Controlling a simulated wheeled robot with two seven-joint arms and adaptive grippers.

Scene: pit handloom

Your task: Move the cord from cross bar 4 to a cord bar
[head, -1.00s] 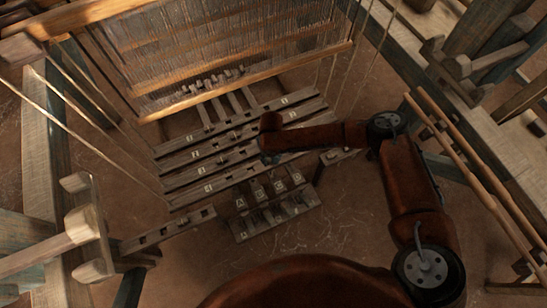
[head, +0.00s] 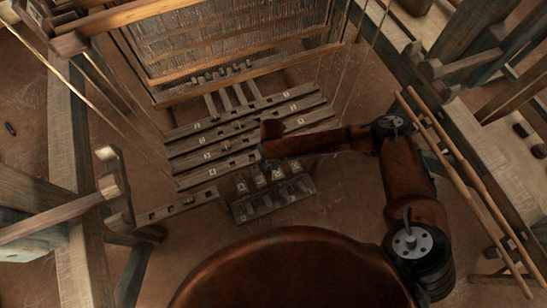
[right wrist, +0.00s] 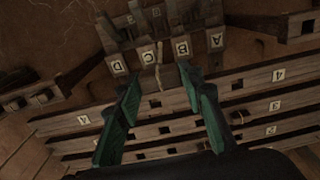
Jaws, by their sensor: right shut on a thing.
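My right gripper (right wrist: 158,72) shows two green fingers with a pale thin cord (right wrist: 158,60) between their tips, and it is shut on this cord. The tips are close to the lettered cord bars, near C (right wrist: 147,57) and B (right wrist: 182,48). The head view shows the gripper (head: 271,169) above the same lettered bars (head: 245,213); its fingers are too small to tell there. Cross bar 4 (right wrist: 255,82) runs behind the fingers in the wrist view, and lies left of the gripper in the head view (head: 205,174). The cord's far end cannot be made out. My left gripper is not in view.
More numbered cross bars, such as 3 (right wrist: 252,111), lie parallel to bar 4. A slotted side bar (head: 180,208) stands at the left. The loom's threads and beam (head: 250,75) are at the back. Two slanting poles (head: 465,185) are at the right.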

